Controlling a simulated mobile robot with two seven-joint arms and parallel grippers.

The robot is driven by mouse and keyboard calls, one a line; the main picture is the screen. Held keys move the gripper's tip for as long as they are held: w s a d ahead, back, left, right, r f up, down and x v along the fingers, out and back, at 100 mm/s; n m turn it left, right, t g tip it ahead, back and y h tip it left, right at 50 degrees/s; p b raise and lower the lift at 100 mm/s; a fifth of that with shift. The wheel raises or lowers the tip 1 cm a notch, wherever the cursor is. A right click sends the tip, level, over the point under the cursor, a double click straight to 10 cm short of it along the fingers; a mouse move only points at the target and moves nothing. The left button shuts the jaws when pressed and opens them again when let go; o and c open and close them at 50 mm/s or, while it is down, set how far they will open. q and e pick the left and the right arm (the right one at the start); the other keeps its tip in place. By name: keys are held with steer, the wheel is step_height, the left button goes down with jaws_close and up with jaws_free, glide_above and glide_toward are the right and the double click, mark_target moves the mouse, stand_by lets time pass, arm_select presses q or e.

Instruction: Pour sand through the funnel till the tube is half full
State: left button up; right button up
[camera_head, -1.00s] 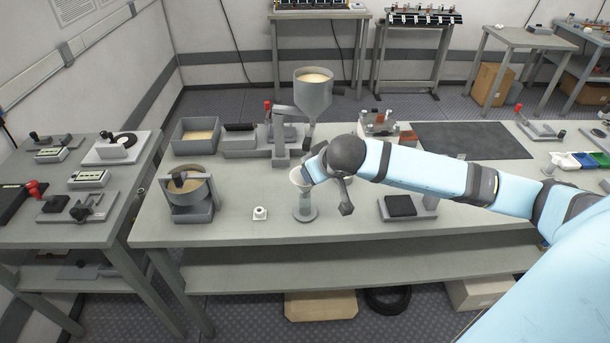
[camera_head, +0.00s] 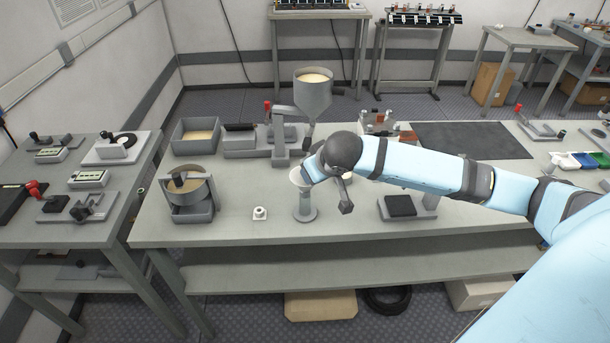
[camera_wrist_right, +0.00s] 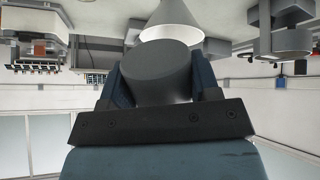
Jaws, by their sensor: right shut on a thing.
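A white funnel (camera_head: 299,176) stands on top of a clear upright tube (camera_head: 305,204) near the front of the main table. My right gripper (camera_head: 318,166) is just to the right of the funnel's rim, partly hidden by my wrist. In the right wrist view, the gripper (camera_wrist_right: 158,88) is shut on a grey cylindrical cup (camera_wrist_right: 155,70). The cup is in front of the funnel's mouth (camera_wrist_right: 172,30); whether they touch I cannot tell. No sand stream shows, and the tube's sand level is unclear. My left gripper is not in view.
A hopper of sand (camera_head: 313,95) stands behind the funnel. A sand tray (camera_head: 197,150) and a round pan of sand in a stand (camera_head: 190,200) are at the left. A small white piece (camera_head: 260,213) lies left of the tube. A dark pad (camera_head: 400,205) lies right.

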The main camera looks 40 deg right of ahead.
steer(key=shift+f+g, duration=0.45)
steer(key=shift+g, duration=0.45)
stand_by(1.9)
steer(key=shift+r+g, duration=0.3)
steer(key=shift+g, duration=0.4)
stand_by(1.1)
steer(key=shift+f+t, duration=0.45)
steer(key=shift+t, duration=0.35)
steer(key=shift+r+t, duration=0.4)
steer(key=shift+t, duration=0.3)
steer(key=shift+s+r+t, duration=0.4)
steer(key=shift+r+t, duration=0.05)
steer(key=shift+t, duration=0.65)
steer(key=shift+f, duration=0.1)
